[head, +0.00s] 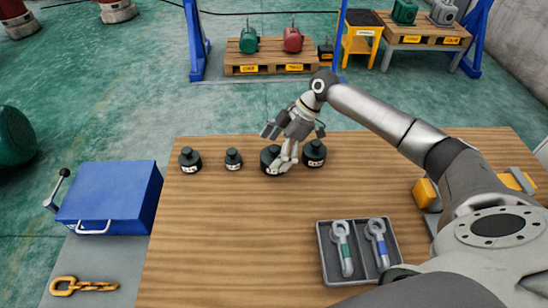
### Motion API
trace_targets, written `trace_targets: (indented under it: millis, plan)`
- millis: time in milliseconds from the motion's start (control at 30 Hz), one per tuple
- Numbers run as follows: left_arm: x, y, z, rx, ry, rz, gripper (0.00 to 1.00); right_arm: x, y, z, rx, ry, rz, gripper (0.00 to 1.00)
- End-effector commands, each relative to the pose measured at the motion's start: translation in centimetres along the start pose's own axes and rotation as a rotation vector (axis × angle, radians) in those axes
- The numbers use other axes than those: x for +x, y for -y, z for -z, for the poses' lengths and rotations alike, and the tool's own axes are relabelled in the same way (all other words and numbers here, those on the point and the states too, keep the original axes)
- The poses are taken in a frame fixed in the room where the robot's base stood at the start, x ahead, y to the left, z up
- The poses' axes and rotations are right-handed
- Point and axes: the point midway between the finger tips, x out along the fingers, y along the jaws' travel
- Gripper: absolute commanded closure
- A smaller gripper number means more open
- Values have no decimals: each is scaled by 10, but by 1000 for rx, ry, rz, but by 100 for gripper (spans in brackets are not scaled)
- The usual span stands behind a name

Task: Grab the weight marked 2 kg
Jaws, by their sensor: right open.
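Several dark weights stand in a row near the far edge of the wooden table (220,235). The leftmost weight (190,160) and a smaller weight (233,160) stand apart on the left. A third weight (267,160) is partly hidden by my right gripper (284,152), whose fingers reach down over it. The gripper is open. I cannot tell whether it touches this weight. The rightmost weight (314,154) stands just right of the gripper. White markings show on the weights, but they are too small to read. My left gripper is not in view.
A grey tray (327,275) holds a green-marked shackle (345,250) and a blue-marked shackle (378,242). Yellow objects (428,192) lie at the right. The table's left middle is clear.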

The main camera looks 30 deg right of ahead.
Motion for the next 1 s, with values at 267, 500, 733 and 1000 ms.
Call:
trace_targets:
  millis: [267,500,733,1000]
  plan:
    - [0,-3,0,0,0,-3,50,1,0,0,0,0,0,14]
    - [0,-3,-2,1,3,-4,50,0,0,0,1,0,0,45]
    - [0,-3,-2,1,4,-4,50,0,0,0,1,0,0,74]
    - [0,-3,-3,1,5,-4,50,-4,-2,5,-4,-10,-8,100]
